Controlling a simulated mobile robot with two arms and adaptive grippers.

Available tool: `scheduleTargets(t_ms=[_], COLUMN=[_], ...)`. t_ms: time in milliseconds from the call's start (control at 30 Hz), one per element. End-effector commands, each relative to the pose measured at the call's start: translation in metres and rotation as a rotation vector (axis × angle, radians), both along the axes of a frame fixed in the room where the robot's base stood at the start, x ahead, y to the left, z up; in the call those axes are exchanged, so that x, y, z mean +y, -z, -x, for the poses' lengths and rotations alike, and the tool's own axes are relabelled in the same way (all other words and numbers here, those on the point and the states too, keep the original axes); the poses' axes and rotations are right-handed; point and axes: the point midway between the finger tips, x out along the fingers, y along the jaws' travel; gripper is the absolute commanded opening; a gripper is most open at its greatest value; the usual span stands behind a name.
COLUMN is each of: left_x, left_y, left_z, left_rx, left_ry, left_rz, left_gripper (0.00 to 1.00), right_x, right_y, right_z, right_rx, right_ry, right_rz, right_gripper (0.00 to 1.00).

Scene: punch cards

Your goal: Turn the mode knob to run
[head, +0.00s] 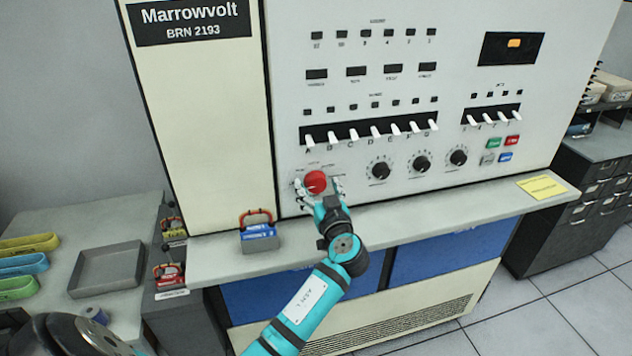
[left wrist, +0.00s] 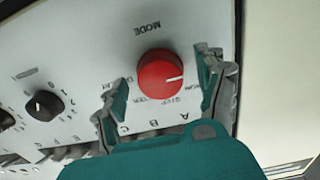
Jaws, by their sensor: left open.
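The red mode knob (head: 316,181) is on the lower left of the pale machine panel. It also shows in the left wrist view (left wrist: 159,70), with a white pointer line toward the right of that picture. The word MODE stands upside down above it there; small position labels around it are hard to read. My left gripper (head: 319,187) is open, with one finger on each side of the knob. In the left wrist view its fingers (left wrist: 160,78) flank the knob with visible gaps. My right gripper is not in view.
A row of white toggle switches (head: 375,131) runs above the knob, and black knobs (head: 381,170) sit to its right. A grey tray (head: 107,268) lies at left.

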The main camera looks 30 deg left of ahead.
Motion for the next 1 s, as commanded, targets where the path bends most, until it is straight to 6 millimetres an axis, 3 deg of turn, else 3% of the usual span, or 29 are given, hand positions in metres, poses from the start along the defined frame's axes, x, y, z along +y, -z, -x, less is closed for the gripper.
scheduleTargets(t_ms=[200, 633, 1000], left_x=[-0.0001, 0.0002, 0.0002], left_y=[0.0002, -0.0002, 0.0008], left_z=[0.0000, -0.0001, -0.0001], left_rx=[0.000, -0.001, 0.057], left_ry=[0.000, 0.000, 0.000], left_rz=[0.000, -0.001, -0.051], left_gripper=[0.70, 0.15, 0.15], right_x=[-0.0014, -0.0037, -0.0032], right_y=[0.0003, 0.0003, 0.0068], right_z=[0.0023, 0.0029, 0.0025], right_rx=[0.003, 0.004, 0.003], right_ry=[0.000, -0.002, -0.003], right_rz=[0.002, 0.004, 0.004], right_gripper=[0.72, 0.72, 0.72])
